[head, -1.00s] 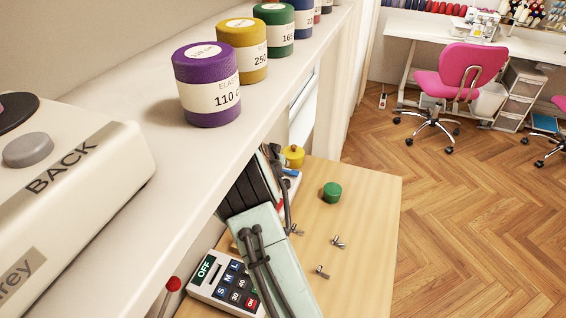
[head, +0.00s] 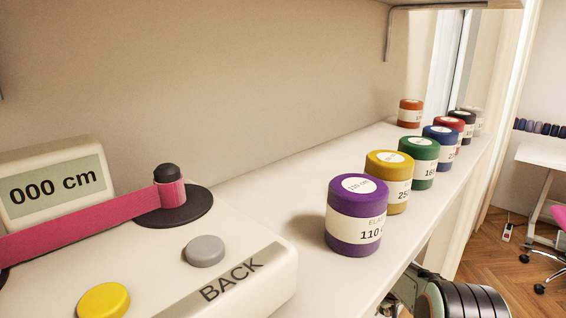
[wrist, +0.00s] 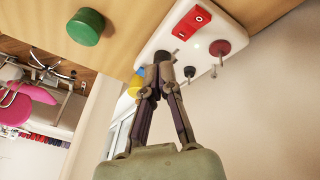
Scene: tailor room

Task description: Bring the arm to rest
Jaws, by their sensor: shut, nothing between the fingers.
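My gripper (wrist: 160,66) shows in the wrist view with its two dark fingers brought together at the tips. Nothing is held between them. Its pale green body is at the bottom of that view. The fingertips appear in front of a white panel, and I cannot tell how far apart they are. In the head view only a part of my arm shows at the bottom right, below the shelf edge. The gripper itself is out of that view.
The white shelf (head: 290,190) carries several elastic spools, including a purple one (head: 355,228), and a measuring device (head: 205,277) at left. The wrist view shows a green cylinder (wrist: 86,27) on wood and a white panel (wrist: 205,28) with a red block (wrist: 192,20).

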